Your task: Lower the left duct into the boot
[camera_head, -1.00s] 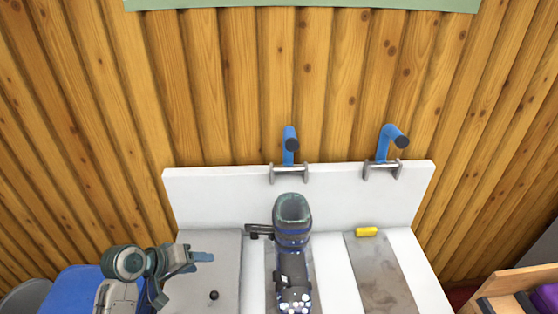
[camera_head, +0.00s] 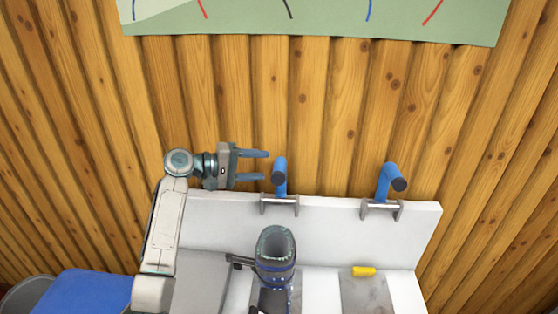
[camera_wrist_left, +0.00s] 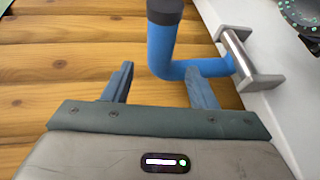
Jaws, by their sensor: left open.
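The left duct (camera_head: 280,182) is a blue bent pipe with a dark end, raised from its metal bracket on the white back panel. In the left wrist view the duct (camera_wrist_left: 161,52) shows beyond and between the finger tips, its bend close to the right finger; contact cannot be told. My left gripper (camera_head: 265,165) is open, fingers pointing right, just left of the duct's upper part. The boot (camera_head: 276,270), dark with blue bands and an open round mouth, stands below in front of the panel. My right gripper is not in view.
A second blue duct (camera_head: 387,182) stands raised on its own bracket to the right. A yellow piece (camera_head: 363,271) lies on the bench at right. A blue bin (camera_head: 92,291) is at lower left. The white back panel (camera_head: 335,228) is clear between the ducts.

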